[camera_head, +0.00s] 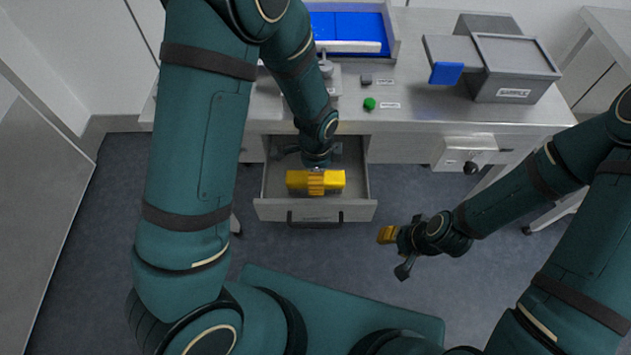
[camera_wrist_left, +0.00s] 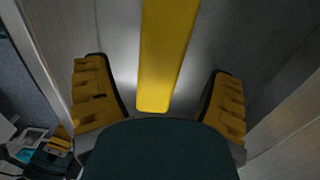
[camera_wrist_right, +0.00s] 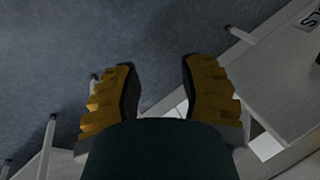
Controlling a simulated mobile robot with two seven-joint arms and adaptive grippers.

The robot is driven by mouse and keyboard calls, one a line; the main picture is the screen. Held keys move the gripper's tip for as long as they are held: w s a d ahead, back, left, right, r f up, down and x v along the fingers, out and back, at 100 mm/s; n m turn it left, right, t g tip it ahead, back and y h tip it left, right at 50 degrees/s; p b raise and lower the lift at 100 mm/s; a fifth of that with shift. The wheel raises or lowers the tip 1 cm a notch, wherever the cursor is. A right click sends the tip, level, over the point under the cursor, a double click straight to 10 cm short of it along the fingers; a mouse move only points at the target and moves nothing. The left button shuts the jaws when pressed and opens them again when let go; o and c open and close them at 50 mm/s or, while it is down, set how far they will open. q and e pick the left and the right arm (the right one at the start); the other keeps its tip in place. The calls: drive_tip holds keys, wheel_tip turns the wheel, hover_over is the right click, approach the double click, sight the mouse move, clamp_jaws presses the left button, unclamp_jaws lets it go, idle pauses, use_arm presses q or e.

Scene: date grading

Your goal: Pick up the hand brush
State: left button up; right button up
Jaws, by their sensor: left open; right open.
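The hand brush (camera_head: 335,179) shows as a yellow bar lying in the open drawer (camera_head: 270,208) below the worktop. My left gripper (camera_head: 316,184) reaches down into the drawer at the middle of the bar. In the left wrist view the yellow handle (camera_wrist_left: 167,50) runs between the two open fingers, with a gap on each side. The bristles cannot be made out. My right gripper (camera_head: 388,236) is open and empty, above the floor to the right of the drawer.
The drawer walls stand close around my left gripper. On the worktop (camera_head: 420,110) above are a blue-lined tray (camera_head: 395,35), a green knob (camera_head: 369,103) and a grey box labelled SAMPLE (camera_head: 515,70). A dark knob (camera_head: 471,168) sits on the right front. The floor is clear around my right gripper.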

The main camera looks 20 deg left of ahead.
use_arm(q)
wheel_tip(320, 180, down, 5)
drive_tip(key=shift+a+f+b, duration=0.1)
drive_tip(key=shift+b, duration=0.65)
drive_tip(key=c, duration=1.4)
